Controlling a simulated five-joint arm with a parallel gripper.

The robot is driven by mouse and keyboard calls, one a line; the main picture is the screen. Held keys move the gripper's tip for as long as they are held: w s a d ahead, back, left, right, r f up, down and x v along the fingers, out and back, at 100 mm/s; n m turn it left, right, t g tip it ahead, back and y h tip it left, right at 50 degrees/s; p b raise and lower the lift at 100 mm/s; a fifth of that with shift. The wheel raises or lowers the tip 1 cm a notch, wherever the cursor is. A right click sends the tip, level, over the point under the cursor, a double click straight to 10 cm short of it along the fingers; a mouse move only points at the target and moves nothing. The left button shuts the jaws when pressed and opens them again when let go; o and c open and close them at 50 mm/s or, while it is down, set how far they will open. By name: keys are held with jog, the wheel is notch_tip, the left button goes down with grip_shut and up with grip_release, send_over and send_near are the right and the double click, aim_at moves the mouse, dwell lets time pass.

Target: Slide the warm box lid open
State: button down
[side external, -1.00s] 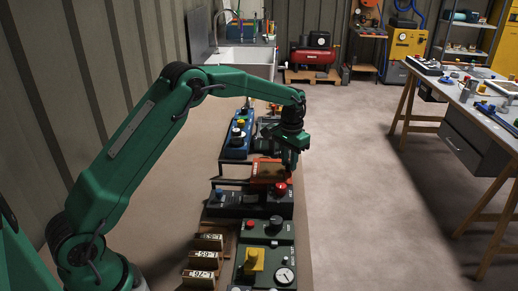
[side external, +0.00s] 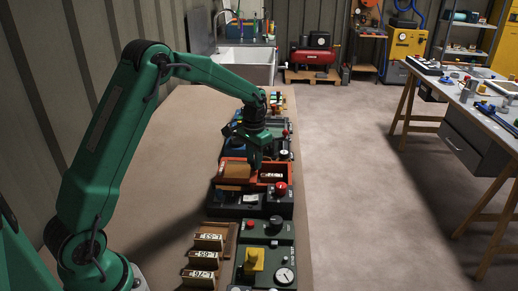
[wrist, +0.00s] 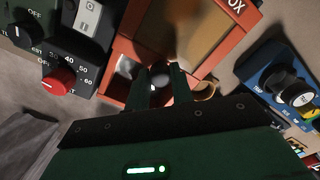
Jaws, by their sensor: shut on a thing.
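The warm box (side external: 287,166) is an orange open-topped case on the bench, and part of its "BOX" lettering shows in the wrist view (wrist: 238,8). Its brown lid (side external: 236,171) covers the left part. The right part is open, with a pale item (side external: 271,176) inside. In the wrist view the brown lid panel (wrist: 200,30) lies beyond my fingers. My gripper (side external: 254,167) is over the box, its fingers (wrist: 162,88) shut on a dark round knob (wrist: 161,74). How the knob joins the lid is hidden by my fingers.
A black control unit with a red knob (side external: 281,188) stands close in front of the box. A blue panel (wrist: 285,85) with knobs is on its other side. A green gauge panel (side external: 270,235) and several labelled blocks (side external: 207,242) are nearer. The bench's left side is bare.

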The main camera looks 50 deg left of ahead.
jog(key=shift+s+a, duration=0.2)
jog(key=shift+a, duration=0.1)
jog(key=shift+r, duration=0.1)
jog(key=c, duration=1.2)
grip_release()
jog(key=shift+r, duration=0.1)
notch_tip(320, 180, up, 7)
jog(key=shift+r, duration=0.3)
